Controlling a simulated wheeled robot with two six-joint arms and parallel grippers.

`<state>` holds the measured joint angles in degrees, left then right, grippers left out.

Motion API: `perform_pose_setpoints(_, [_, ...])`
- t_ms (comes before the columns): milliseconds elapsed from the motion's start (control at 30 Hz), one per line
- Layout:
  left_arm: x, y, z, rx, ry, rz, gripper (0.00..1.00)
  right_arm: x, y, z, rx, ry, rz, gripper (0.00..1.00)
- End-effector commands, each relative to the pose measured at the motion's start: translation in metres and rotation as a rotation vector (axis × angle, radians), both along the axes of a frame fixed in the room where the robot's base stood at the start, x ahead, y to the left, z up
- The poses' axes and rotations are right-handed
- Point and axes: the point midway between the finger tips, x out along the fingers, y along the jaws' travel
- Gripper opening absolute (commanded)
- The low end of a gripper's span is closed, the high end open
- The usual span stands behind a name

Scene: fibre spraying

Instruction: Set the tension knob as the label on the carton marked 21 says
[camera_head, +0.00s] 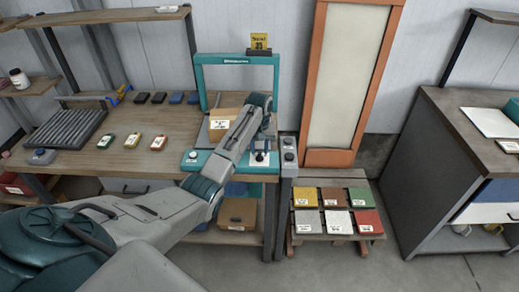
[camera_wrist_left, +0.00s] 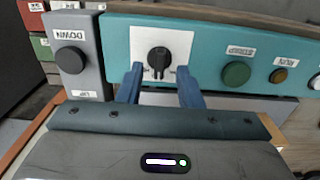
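The tension knob (camera_wrist_left: 158,60) is black on a white plate on the teal panel, with a pointer line towards the bottom of the left wrist view; its scale is partly hidden. In the head view the white plate (camera_head: 260,159) is small. My left gripper (camera_wrist_left: 160,72) has its two blue fingers apart, one on each side below the knob, holding nothing; contact cannot be told. In the head view it (camera_head: 263,135) hangs over the panel. A carton with a white label (camera_head: 220,124) sits in the teal machine frame; its print is too small to read. My right gripper is not in view.
A grey post with a DOWN button (camera_wrist_left: 71,60) stands close on the other side. Another carton (camera_head: 238,214) is under the bench. Coloured sample boxes (camera_head: 334,198) lie on a low rack.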

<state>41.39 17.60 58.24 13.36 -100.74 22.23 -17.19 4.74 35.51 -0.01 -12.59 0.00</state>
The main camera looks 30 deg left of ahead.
Motion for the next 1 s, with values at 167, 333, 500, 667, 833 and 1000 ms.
perform_pose_setpoints(167, [0.0, 0.0, -0.017, -0.001, 0.001, -0.001, 0.33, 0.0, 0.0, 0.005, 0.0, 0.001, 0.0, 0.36])
perform_pose_setpoints(333, [0.0, 0.0, -0.021, 0.001, -0.001, -0.001, 0.33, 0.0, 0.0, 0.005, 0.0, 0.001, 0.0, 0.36])
perform_pose_setpoints(500, [0.0, 0.0, -0.02, 0.001, -0.001, -0.001, 0.31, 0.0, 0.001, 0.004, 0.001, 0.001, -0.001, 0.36])
perform_pose_setpoints(667, [0.0, 0.0, -0.02, 0.001, -0.001, -0.001, 0.0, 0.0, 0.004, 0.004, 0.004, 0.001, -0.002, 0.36])
perform_pose_setpoints(833, [0.0, 0.0, -0.02, 0.001, -0.001, -0.002, 0.0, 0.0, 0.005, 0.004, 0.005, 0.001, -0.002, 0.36])
perform_pose_setpoints(1000, [0.0, 0.0, -0.019, 0.0, -0.001, -0.026, 0.0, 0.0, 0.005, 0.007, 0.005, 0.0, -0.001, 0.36])
